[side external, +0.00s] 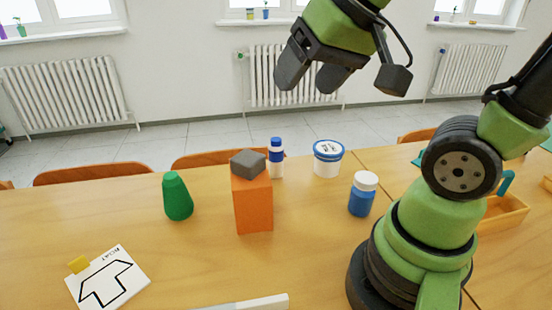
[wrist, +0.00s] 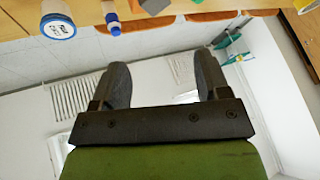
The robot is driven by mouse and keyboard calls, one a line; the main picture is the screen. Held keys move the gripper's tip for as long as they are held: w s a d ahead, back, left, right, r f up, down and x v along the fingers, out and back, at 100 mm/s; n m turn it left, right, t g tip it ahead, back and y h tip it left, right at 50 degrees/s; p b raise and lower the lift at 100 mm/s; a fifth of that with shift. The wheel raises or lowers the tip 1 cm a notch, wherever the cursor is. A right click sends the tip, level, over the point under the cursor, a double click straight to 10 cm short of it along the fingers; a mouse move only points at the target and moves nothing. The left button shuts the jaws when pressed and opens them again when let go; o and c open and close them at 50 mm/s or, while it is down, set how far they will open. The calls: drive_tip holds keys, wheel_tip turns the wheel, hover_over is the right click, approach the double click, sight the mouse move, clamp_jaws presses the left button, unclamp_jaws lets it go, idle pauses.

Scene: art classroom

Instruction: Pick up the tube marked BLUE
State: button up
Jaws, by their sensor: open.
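A slim white tube with a blue cap and blue band (side external: 276,160) stands upright on the table behind the orange block; no word is readable on it. It also shows at the top of the wrist view (wrist: 112,18). A blue bottle with a white cap (side external: 363,195) stands farther right and nearer the camera. I cannot tell which one is marked BLUE. My gripper (side external: 313,80) is open and empty, high above the table and apart from everything. Its two fingers (wrist: 162,62) show spread in the wrist view.
An orange block (side external: 253,205) with a grey block (side external: 248,164) on top stands close before the slim tube. A white tub with a blue rim (side external: 327,162) is to its right. An orange tray (side external: 503,215) is right.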

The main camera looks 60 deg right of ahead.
drive_tip(key=w+d+f+g+h, duration=0.1)
drive_tip(key=w+d+f+h, duration=0.15)
drive_tip(key=w+d, duration=0.3)
drive_tip(key=m+g, duration=0.1)
drive_tip(key=g, duration=0.1)
approach(277, 140)
wheel_tip(277, 140, down, 2)
drive_tip(key=x, duration=0.5)
drive_tip(key=shift+w+d+r, duration=0.1)
drive_tip(key=shift+d+r, duration=0.05)
drive_tip(key=shift+d, duration=0.2)
drive_tip(key=shift+a+x, duration=0.1)
drive_tip(key=shift+x, duration=1.35)
drive_tip(key=shift+a+x, duration=0.15)
drive_tip(key=shift+x, duration=1.35)
drive_tip(key=shift+w, duration=0.15)
drive_tip(key=c, duration=1.1)
